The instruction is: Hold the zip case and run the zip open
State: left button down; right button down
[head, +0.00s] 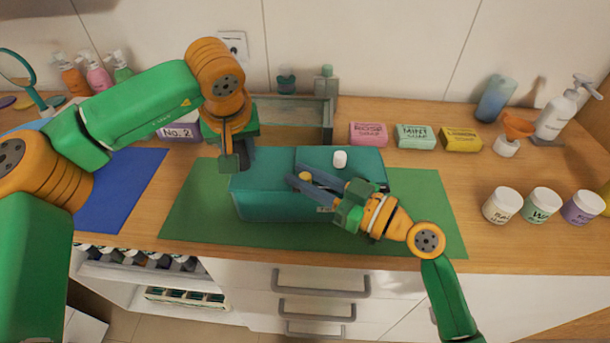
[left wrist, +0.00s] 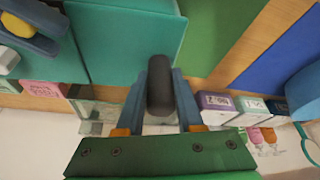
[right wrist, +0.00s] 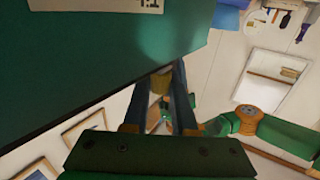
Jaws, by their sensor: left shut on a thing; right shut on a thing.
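The teal zip case (head: 262,197) lies on the green mat in the head view. It also fills the upper left of the left wrist view (left wrist: 125,40) and of the right wrist view (right wrist: 90,60). My left gripper (head: 236,165) is at the case's back left corner, shut on a dark grey tab (left wrist: 160,85) that sticks out from the case. My right gripper (head: 300,178) reaches over the case top from the front right. It is shut on a small yellow zip pull (head: 305,176). The zip line is largely hidden by the right gripper.
A white round cap (head: 339,159) shows at the case top. Soap boxes (head: 415,136) stand behind to the right, with several jars (head: 541,204) farther right. The blue mat (head: 118,190) at left is clear.

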aim_at(378, 178)
jog(key=d, duration=1.2)
jog(key=shift+w+d, duration=0.15)
jog(key=shift+d, duration=0.15)
jog(key=c, duration=0.7)
grip_release()
jog(key=v, duration=1.2)
jog(key=shift+w, duration=0.1)
